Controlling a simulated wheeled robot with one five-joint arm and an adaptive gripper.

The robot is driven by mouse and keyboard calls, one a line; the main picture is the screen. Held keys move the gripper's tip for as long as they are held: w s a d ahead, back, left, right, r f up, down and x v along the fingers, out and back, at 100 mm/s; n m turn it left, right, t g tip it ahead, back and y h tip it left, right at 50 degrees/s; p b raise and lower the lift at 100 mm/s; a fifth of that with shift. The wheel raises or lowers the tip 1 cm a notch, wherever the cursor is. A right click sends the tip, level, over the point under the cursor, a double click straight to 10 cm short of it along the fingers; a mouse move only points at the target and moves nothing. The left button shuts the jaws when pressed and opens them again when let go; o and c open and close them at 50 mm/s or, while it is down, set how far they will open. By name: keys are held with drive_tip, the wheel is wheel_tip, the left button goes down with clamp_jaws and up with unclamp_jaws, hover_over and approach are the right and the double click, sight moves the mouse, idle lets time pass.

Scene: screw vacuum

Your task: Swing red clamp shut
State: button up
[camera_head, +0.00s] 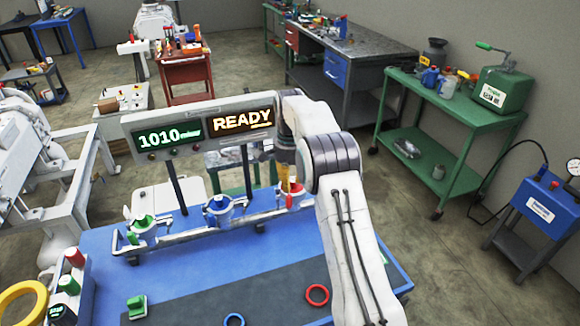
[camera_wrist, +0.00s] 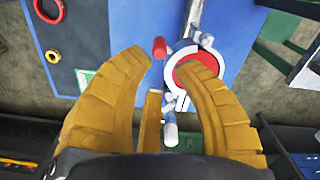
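The red clamp (camera_wrist: 183,88) shows in the wrist view as a pale ring around a red disc (camera_wrist: 190,62), partly hidden by my right finger. A small red knob (camera_wrist: 159,47) stands beside it, and a pale white-ended piece (camera_wrist: 170,134) lies below. I cannot tell how far the clamp is swung. My gripper (camera_wrist: 166,62) has its yellow fingers spread over the clamp area, with nothing visibly gripped. In the head view, my gripper (camera_head: 290,188) points down at the red fitting (camera_head: 296,199) on the rail's right end, mostly hiding it.
Green (camera_head: 141,221) and blue (camera_head: 218,206) clamp fittings stand left along the rail. A display panel (camera_head: 200,126) reading 1010 mbar and READY rises behind. On the blue table (camera_head: 190,275) lie a red ring (camera_head: 317,294), blue ring (camera_head: 234,320) and green block (camera_head: 137,306).

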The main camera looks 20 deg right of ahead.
drive_tip(key=shift+r, duration=2.85)
drive_tip(key=s+a+r+n+t, duration=0.1)
drive_tip(key=s+a+r+n, duration=0.15)
drive_tip(key=s+r, duration=0.45)
drive_tip(key=s+a+r+n+t, duration=0.15)
drive_tip(key=s+r+n, duration=0.3)
drive_tip(key=s, duration=0.45)
drive_tip(key=s+a+f+n+t, duration=0.1)
drive_tip(key=s+f+n, duration=0.2)
drive_tip(key=s, duration=0.7)
drive_tip(key=s+a+f+n+t, duration=0.1)
drive_tip(key=s+a+f+n, duration=0.1)
drive_tip(key=s, duration=0.9)
drive_tip(key=shift+f+n, duration=0.45)
drive_tip(key=shift+n, duration=0.25)
